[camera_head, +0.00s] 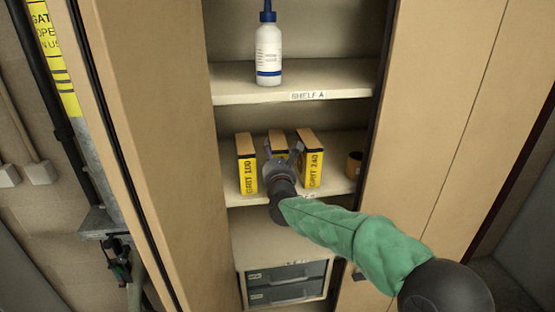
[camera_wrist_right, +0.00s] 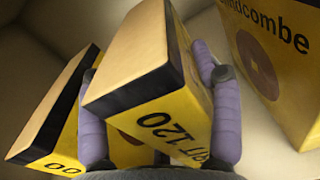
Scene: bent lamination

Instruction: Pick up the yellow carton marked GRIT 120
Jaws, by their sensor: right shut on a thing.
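The yellow carton marked GRIT 120 (camera_wrist_right: 145,72) fills the middle of the right wrist view, tilted in the picture. My right gripper (camera_wrist_right: 155,95) is shut on it, with one purple finger on each side. In the head view this carton (camera_head: 277,138) stands between two others on the middle shelf, mostly hidden behind my right gripper (camera_head: 284,155). I cannot tell whether its base touches the shelf. My left gripper is not in view.
A GRIT 100 carton (camera_head: 246,165) stands close on the left and a GRIT 240 carton (camera_head: 311,160) on the right. A dark roll (camera_head: 354,165) is further right. A white bottle (camera_head: 268,50) stands on SHELF A (camera_head: 340,82) above. Cabinet sides flank the shelves.

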